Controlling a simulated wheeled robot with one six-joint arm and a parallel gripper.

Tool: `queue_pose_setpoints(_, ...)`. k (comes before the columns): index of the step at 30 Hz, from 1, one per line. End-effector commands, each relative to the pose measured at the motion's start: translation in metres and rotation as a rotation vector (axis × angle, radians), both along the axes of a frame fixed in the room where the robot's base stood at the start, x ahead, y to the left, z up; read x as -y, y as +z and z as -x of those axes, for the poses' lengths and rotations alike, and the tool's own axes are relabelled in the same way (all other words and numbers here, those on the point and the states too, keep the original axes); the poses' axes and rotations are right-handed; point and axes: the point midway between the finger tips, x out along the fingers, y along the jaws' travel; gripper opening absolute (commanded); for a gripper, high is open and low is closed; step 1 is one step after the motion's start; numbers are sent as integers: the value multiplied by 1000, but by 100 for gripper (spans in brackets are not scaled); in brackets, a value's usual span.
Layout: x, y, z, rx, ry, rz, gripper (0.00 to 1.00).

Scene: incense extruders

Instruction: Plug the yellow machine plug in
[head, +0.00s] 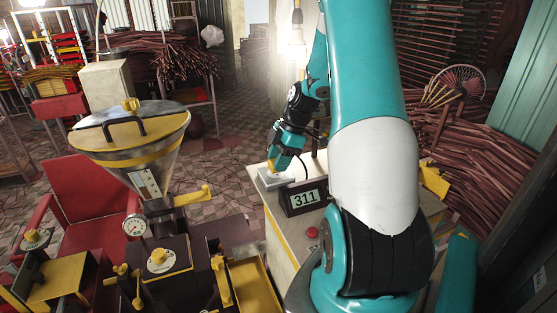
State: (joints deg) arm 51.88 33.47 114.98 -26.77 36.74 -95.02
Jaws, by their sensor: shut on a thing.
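My gripper (277,163) is at the far end of my teal arm, pointing down over the back left of a pale cabinet top. It is shut on a small yellow thing, the yellow plug (271,166), of which only a little shows. The plug is right above or at a light grey block (268,181), which looks like the socket. I cannot tell whether the plug touches the block or is in it. A dark cord (306,167) curves down close to the gripper on its right.
A dark display (304,197) reading 311 stands just right of the block. A red button (312,233) is nearer me. A dark machine with a yellow-lidded hopper (130,128) and a red chair (85,190) are at left. Incense bundles (465,150) are piled at right.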

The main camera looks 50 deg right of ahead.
Motion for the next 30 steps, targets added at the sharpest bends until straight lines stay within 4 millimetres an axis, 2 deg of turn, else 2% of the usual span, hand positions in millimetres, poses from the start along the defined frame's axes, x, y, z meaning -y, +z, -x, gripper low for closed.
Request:
queue_pose_setpoints(18, 0, -12, 0, 0, 0, 0, 17)
queue_pose_setpoints(19, 0, -11, 0, 0, 0, 0, 42)
queue_pose_setpoints(22, 0, -11, 0, 0, 0, 0, 65)
queue_pose_setpoints(30, 0, -11, 0, 0, 0, 0, 68)
